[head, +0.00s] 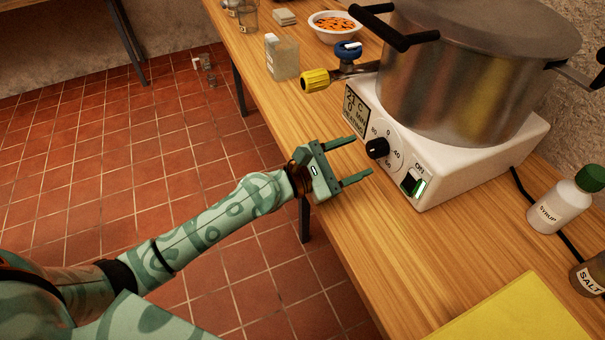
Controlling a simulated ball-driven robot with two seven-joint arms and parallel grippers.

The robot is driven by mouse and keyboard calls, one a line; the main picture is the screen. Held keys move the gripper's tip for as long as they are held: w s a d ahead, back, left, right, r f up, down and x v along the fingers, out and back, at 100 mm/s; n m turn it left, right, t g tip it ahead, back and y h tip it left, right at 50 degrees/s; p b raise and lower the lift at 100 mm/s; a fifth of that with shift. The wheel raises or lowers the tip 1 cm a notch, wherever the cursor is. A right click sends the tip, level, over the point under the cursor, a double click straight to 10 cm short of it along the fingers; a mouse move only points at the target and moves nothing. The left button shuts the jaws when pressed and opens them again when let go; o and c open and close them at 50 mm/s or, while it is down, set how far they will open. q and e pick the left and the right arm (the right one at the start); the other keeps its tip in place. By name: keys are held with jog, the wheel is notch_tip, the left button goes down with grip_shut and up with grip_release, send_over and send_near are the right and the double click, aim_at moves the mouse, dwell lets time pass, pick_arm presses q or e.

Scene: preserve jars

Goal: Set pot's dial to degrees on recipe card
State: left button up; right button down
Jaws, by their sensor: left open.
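The pot (455,75) is a large steel vessel with a lid and black handles, standing on a white heater base (450,165). The base's front has a black round dial (377,148) with numbers around it. Left of the dial is a small display (355,110) that appears to read 21 C, 0 MIN and HEATING. A green-lit switch (413,185) sits to the right of the dial. My left gripper (364,158) is open and empty, its fingers pointing toward the base's front, just short of the dial. I see no readable recipe card. My right gripper is not in view.
A syrup bottle (560,205), a salt jar (590,275) and a yellow sheet (515,312) are at right.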

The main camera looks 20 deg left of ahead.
pick_arm(q)
jog(key=b+v, duration=0.3)
jog(key=v, duration=0.9)
jog(key=shift+a, duration=0.3)
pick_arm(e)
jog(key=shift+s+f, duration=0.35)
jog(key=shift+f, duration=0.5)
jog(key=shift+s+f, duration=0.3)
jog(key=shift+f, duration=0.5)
pick_arm(q)
jog(key=shift+s, duration=0.15)
